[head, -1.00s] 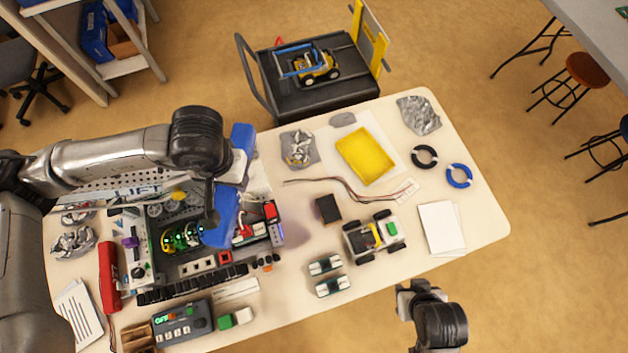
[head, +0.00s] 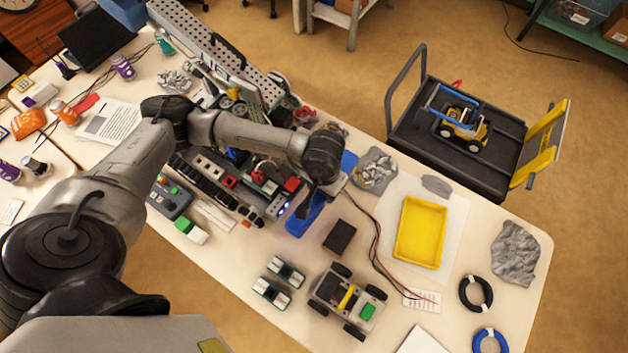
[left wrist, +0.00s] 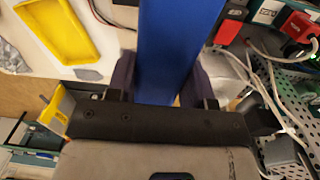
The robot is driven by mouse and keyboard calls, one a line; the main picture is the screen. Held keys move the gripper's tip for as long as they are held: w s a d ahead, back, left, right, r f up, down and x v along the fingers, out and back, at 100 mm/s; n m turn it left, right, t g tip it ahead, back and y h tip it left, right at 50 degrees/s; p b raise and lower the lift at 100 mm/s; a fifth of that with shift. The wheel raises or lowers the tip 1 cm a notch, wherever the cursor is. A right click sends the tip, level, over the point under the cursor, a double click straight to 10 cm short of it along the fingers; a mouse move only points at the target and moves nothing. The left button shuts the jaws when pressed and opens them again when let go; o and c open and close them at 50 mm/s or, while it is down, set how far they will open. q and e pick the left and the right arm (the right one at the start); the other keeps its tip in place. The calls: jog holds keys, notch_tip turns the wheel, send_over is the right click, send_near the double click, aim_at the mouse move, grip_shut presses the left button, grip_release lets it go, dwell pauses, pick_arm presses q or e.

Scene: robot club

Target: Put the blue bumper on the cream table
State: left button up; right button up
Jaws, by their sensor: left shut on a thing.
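The blue bumper (head: 303,217) is a long blue bar, and it also fills the upper middle of the left wrist view (left wrist: 175,45). My left gripper (head: 322,190) is shut on it, with a dark finger on each side in the left wrist view (left wrist: 158,82). In the head view the gripper and wrist hide the bumper's middle; its other end shows behind the wrist. The bumper appears above the cream table (head: 385,318), between the electronics and a black box (head: 339,237). My right gripper is out of view.
A yellow tray (head: 420,232) on white paper, a grey rock (head: 514,253) and a wheeled rover (head: 347,302) stand on the table. Black (head: 476,293) and blue rings lie at the right. A cart (head: 455,140) carrying a toy truck (head: 462,128) stands beyond the table.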

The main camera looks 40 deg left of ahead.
pick_arm(q)
jog(key=shift+n, duration=0.4)
jog(key=shift+s+a+f+b, duration=0.2)
jog(key=shift+a+f+b, duration=0.3)
jog(key=shift+f+b, duration=2.45)
jog(key=shift+s+a+f+b, duration=0.15)
jog(key=shift+a+f+b, duration=0.45)
jog(key=shift+f, duration=4.55)
jog(key=shift+s+a+f+b, duration=0.3)
jog(key=shift+f+b, duration=1.65)
jog(key=shift+f, duration=2.1)
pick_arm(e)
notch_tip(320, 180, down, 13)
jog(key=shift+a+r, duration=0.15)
pick_arm(q)
jog(key=shift+w, duration=0.15)
jog(key=shift+f, duration=0.15)
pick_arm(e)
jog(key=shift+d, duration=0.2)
pick_arm(q)
jog(key=shift+f+b, duration=0.3)
jog(key=shift+b, duration=0.25)
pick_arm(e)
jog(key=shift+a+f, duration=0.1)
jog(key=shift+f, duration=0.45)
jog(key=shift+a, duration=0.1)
pick_arm(q)
jog(key=o, duration=1.1)
jog(key=shift+r, duration=0.1)
